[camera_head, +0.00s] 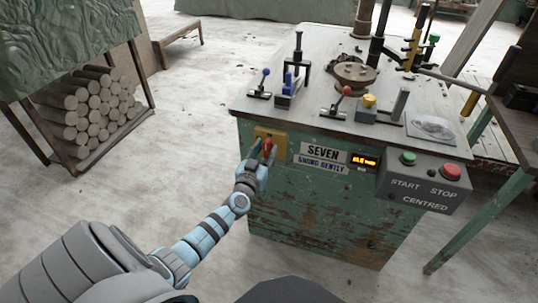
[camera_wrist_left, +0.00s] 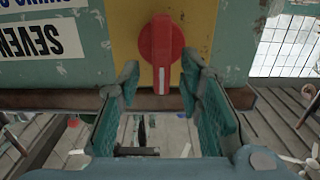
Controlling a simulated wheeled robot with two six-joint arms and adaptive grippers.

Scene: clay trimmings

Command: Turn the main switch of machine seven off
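Machine seven (camera_head: 330,215) is a worn green cabinet with a grey top and a "SEVEN" label (camera_head: 323,153). Its main switch, a red rotary knob (camera_head: 267,146), sits on a yellow plate (camera_head: 279,139) at the front's upper left. In the left wrist view, where the lettering is inverted, the red knob (camera_wrist_left: 161,45) has a white mark at its lower end. My left gripper (camera_head: 264,153) is at the switch. It is open, its fingers (camera_wrist_left: 160,78) apart around the knob's near end, with no clear contact. My right gripper is out of view.
A lit amber display (camera_head: 364,162) and a grey box (camera_head: 424,181) with green START (camera_head: 408,158) and red STOP (camera_head: 450,171) buttons are to the right. Levers and a round fixture (camera_head: 354,74) stand on top. A log rack (camera_head: 92,108) is at left; floor between is clear.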

